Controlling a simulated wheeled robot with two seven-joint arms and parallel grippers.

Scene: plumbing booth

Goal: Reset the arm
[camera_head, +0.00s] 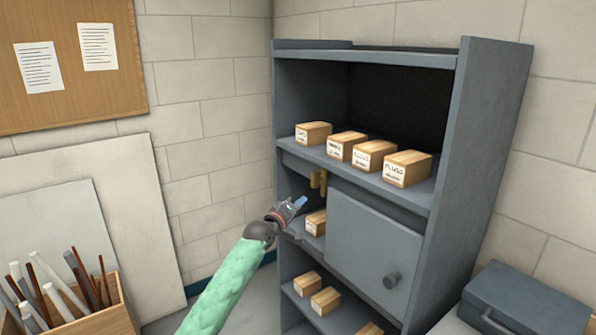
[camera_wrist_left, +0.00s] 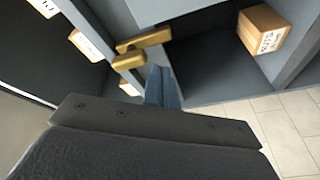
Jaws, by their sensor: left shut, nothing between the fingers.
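My left arm, in a green sleeve, reaches in from the bottom of the head view. My left gripper (camera_head: 301,202) is shut and empty, in front of the grey shelf cabinet's (camera_head: 486,150) left side. In the left wrist view its blue-grey fingertips (camera_wrist_left: 163,88) are close together near a brass latch (camera_wrist_left: 145,42). The latch also shows in the head view (camera_head: 318,181), just above and right of the gripper. I cannot tell whether they touch. My right gripper is not in view.
Several labelled wooden blocks (camera_head: 372,155) stand on the upper shelf, others below. A bin of pipes (camera_head: 108,318) stands at lower left, a blue-grey toolbox (camera_head: 530,300) at lower right.

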